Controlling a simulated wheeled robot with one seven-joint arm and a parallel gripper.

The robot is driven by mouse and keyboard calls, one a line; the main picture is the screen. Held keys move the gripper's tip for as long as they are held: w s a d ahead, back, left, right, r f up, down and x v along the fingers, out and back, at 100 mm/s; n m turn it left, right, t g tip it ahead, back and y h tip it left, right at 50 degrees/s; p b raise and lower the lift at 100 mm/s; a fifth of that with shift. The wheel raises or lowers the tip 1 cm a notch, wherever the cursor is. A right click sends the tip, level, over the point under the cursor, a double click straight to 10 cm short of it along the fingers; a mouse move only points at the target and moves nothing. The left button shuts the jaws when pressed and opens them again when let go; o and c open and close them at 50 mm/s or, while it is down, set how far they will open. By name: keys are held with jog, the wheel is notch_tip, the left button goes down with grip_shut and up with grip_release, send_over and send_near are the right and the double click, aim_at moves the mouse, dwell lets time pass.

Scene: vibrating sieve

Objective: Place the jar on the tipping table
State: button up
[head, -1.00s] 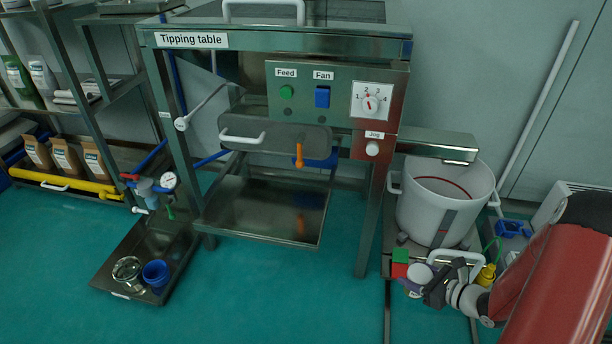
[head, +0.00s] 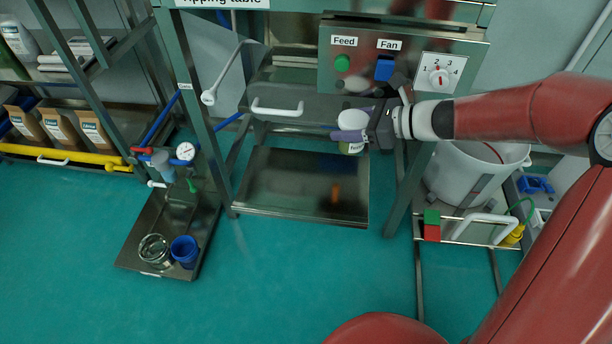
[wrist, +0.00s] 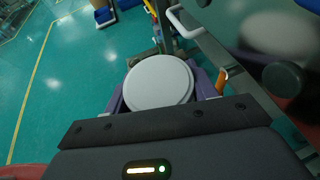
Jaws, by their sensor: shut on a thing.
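The jar (head: 352,147) has a white lid and a pale label low on its side. My gripper (head: 350,135) is shut on it, with purple fingers around its sides. The jar is held in the air in front of the tipping table, by its control panel and above the right part of its lower metal shelf. In the wrist view the jar's round white lid (wrist: 158,82) shows between the purple fingers (wrist: 160,95). The tipping table (head: 395,70) is a metal frame with its label partly cut off at the top.
A white-handled drawer or bin (head: 275,107) sits above the shelf. A floor tray (head: 135,245) holds a glass jar and blue cup. The floor in front is clear.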

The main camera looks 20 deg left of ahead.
jog(key=shift+n+g, duration=0.3)
jog(key=a+f, duration=0.1)
jog(key=f, duration=0.4)
jog(key=s+f+b, duration=0.1)
jog(key=f, duration=0.5)
jog(key=a+f+b, duration=0.1)
jog(key=f, duration=0.5)
jog(key=shift+s+a+f, duration=0.1)
jog(key=shift+s+a, duration=0.2)
jog(key=shift+s, duration=0.1)
jog(key=shift+f, duration=0.15)
jog(key=o, duration=1)
